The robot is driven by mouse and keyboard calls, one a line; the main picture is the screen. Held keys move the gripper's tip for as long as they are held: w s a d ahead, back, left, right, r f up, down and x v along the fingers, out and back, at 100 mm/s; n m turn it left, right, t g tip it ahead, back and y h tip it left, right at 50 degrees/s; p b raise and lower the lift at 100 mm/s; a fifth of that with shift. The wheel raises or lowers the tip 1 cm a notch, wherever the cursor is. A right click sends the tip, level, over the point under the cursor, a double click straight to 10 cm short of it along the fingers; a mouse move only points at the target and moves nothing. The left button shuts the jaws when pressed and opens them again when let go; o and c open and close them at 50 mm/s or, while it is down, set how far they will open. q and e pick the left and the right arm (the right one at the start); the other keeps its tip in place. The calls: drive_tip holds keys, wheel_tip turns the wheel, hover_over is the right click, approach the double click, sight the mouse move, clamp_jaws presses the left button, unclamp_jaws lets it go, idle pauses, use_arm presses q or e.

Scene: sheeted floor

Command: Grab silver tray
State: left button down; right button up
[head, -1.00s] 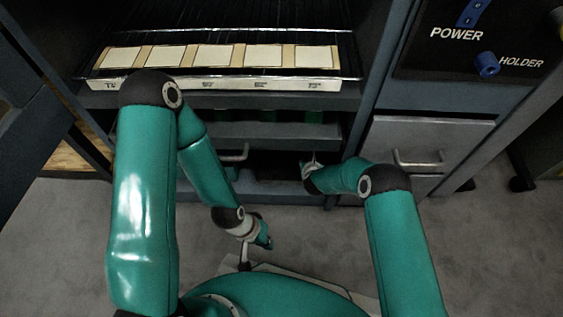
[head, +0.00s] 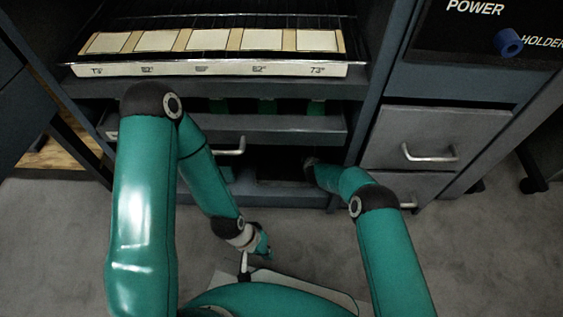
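I cannot make out a silver tray for certain. A dark, flat shape (head: 285,182) lies in the shaded lower opening of the cabinet. My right arm reaches toward this opening; its wrist end shows at the opening's right side, but its fingers are lost in the dark. My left gripper (head: 245,268) hangs low in front of the cabinet, over my base and away from the opening. Its fingers are too small to tell whether they are open or shut.
A pulled-out shelf (head: 205,69) with several pale cards stands above. Below it is a drawer (head: 285,128) with a metal handle (head: 229,151). Grey drawers (head: 435,140) and a blue knob (head: 508,43) are at the right. The grey floor is clear.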

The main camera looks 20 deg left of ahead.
clamp_jaws()
drive_tip(key=shift+r, duration=0.2)
idle(0.4)
